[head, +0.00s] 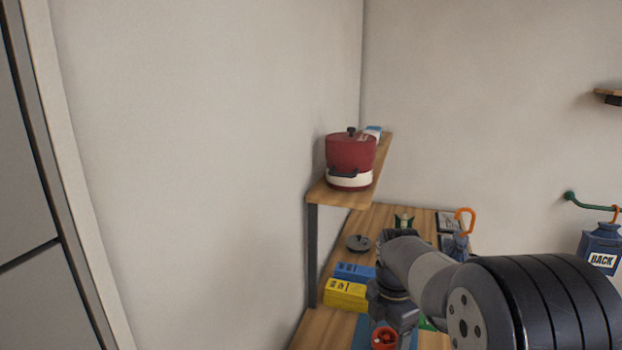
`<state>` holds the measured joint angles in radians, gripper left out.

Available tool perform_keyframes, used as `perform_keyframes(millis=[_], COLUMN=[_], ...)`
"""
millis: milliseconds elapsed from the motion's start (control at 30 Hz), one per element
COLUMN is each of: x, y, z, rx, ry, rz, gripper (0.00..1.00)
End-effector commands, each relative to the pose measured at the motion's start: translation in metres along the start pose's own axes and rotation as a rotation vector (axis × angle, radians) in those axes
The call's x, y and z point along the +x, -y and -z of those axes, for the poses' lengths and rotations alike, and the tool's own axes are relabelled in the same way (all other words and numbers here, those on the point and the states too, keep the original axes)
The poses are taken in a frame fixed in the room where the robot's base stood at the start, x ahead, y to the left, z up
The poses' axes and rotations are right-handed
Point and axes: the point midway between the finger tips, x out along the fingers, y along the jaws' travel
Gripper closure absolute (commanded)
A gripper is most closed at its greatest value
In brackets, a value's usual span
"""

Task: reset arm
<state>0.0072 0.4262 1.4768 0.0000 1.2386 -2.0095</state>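My arm reaches in from the lower right of the head view. Its dark end with my gripper (394,312) hangs low over the wooden desk (375,218). The fingers do not show clearly, so I cannot tell whether they are open or shut, or whether they hold anything. A round red part (385,339) shows just below the dark end; I cannot tell what it belongs to.
A red and white pot (350,157) stands on a raised wooden shelf (330,194). Yellow (346,296) and blue (354,271) boxes and a dark lid (358,243) are on the desk. A blue bag (601,250) hangs on the right wall. Upper space is free.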

Motion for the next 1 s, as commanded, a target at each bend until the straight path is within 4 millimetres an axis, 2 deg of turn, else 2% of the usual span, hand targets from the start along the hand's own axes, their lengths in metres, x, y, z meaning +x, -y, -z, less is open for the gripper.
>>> perform_keyframes(millis=[1000], x=[-0.0001], y=[-0.0002], z=[-0.0001], rx=[0.837], ry=[0.0], rz=[-0.001], gripper=[0.26])
